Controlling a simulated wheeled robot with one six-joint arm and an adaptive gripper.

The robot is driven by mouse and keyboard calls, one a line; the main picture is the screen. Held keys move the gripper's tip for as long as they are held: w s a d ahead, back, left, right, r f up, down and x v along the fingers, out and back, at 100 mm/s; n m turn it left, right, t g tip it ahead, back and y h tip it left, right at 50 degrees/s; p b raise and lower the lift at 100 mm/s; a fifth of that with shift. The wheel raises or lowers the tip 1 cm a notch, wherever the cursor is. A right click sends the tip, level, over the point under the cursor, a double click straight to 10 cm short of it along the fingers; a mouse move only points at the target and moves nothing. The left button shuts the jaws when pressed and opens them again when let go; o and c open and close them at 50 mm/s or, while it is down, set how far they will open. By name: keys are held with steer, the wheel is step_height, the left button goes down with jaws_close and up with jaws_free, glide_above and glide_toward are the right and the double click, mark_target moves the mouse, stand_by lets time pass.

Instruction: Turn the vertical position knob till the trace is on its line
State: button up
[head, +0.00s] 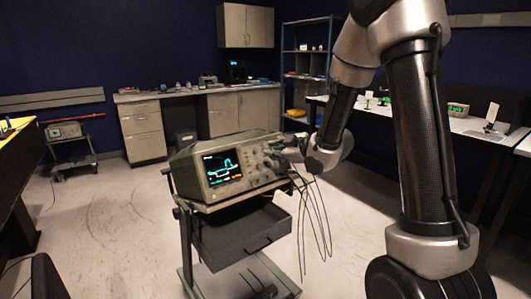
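A grey-green oscilloscope (232,143) stands on a wheeled cart in the middle of the head view. Its lit screen (222,168) shows a cyan stepped trace with small yellow marks below; the trace's reference line is too small to make out. A panel of small knobs (252,165) is to the right of the screen. My arm reaches down from the upper right, and my gripper (286,148) is at the upper right of this panel. It covers that part of the panel, so the knob there is hidden. I cannot tell whether the fingers touch or grip a knob.
The cart has a dark drawer (245,237), and thin cables (318,215) hang at its right. A dark-sided bench stands at the far left, cabinets (143,132) along the back, and a long bench (465,125) at the right.

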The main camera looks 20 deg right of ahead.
steer(key=v, duration=0.4)
steer(key=shift+s+d, duration=0.1)
steer(key=shift+s, duration=0.05)
